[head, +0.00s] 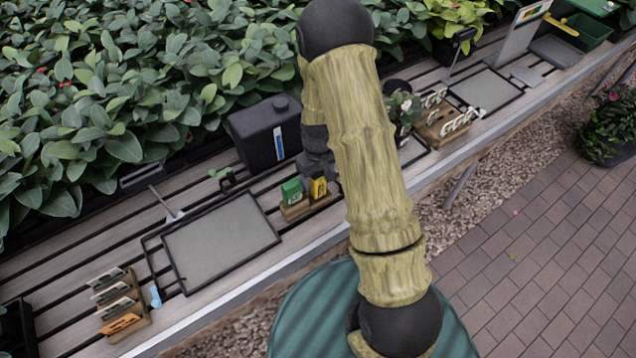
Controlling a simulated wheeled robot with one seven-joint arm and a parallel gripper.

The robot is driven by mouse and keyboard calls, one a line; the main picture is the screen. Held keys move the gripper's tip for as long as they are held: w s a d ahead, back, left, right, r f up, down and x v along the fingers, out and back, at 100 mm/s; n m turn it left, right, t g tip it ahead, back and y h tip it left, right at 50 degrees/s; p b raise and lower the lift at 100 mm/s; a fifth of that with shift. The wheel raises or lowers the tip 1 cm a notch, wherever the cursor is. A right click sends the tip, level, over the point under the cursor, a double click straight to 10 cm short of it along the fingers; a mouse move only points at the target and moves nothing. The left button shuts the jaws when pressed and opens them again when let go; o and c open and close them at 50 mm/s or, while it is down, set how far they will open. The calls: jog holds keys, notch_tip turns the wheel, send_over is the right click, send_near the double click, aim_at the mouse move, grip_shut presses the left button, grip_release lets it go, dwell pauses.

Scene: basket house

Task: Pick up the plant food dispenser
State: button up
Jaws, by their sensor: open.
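A black jug-like container (265,132) with a cap and a blue-and-white label stands on the slatted bench, left of my arm. It may be the plant food dispenser, but its label is too small to read. A green packet (292,191) and a yellow packet (318,187) stand in a small wooden holder in front of it. My gripper (322,172) is open and points down close to the jug's right side, behind the yellow packet. My forearm hides much of it. I see nothing held in it.
The slatted bench (100,240) runs diagonally, with dense leafy plants (110,90) behind. A framed grey tray (220,240) lies left of the packets, and a wooden rack (122,305) stands at lower left. Another rack (445,120) and a white-flowered plant (405,103) are right of my arm.

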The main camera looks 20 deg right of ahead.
jog(key=shift+c, duration=0.3)
jog(key=c, duration=1.1)
notch_tip(320, 180, up, 10)
jog(key=shift+r+b, duration=0.1)
jog(key=shift+b, duration=0.5)
jog(key=o, duration=0.6)
jog(key=shift+c, duration=0.2)
jog(key=c, duration=0.3)
jog(key=shift+c, duration=0.2)
